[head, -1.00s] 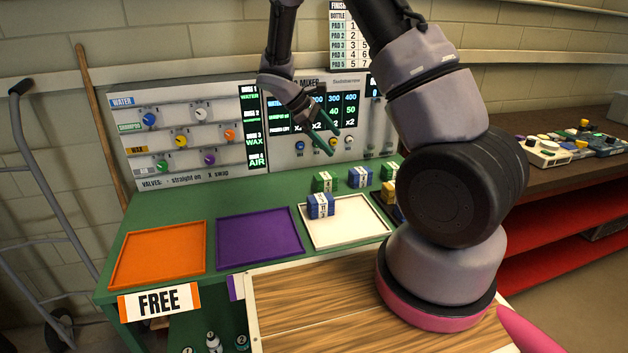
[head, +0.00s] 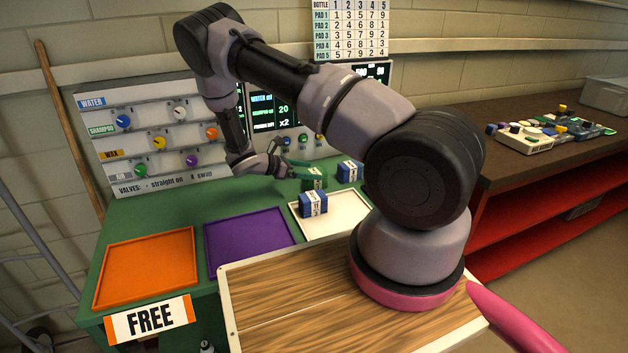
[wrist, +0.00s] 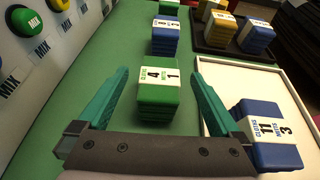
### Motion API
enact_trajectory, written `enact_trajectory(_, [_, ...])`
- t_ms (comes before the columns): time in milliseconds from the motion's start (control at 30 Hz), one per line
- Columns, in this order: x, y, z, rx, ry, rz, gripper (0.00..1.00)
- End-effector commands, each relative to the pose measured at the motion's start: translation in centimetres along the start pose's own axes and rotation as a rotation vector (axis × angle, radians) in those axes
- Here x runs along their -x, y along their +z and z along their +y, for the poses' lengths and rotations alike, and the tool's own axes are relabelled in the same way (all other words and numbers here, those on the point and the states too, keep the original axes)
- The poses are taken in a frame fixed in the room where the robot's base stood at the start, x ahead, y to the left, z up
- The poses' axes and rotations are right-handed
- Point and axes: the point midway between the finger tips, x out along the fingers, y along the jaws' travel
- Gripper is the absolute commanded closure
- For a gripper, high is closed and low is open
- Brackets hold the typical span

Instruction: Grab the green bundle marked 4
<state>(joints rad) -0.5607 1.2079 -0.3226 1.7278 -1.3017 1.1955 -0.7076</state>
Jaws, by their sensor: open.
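The green bundle (wrist: 158,103) has a white band that reads 4 and 1. It stands on the green bench top, left of the white tray. It also shows in the head view (head: 316,183), partly covered by a finger. My gripper (wrist: 162,75) is open, with one teal finger on each side of the bundle in the wrist view. A gap shows on both sides and I see no contact. In the head view my gripper (head: 298,168) is low, at the bundle's left.
A blue bundle (wrist: 270,143) marked 11 and 3 sits in the white tray (wrist: 215,112). Another blue bundle (wrist: 165,38) stands beyond the green one. A dark tray (wrist: 205,45) holds yellow and blue bundles. The valve panel (head: 155,130) rises behind the bench. Purple (head: 248,241) and orange (head: 148,268) trays are empty.

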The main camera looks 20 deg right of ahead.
Motion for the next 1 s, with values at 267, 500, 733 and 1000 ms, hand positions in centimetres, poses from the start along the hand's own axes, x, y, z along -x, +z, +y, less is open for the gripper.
enact_trajectory(267, [-2.7,-0.2,-0.1,0.001,-0.003,0.000,0.00])
enact_trajectory(500, [-5.7,-0.4,0.0,-0.001,0.000,0.001,0.00])
enact_trajectory(733, [-5.7,-0.4,0.1,-0.001,0.001,0.001,0.11])
enact_trajectory(1000, [-5.7,-0.3,0.1,-0.002,0.001,0.001,0.98])
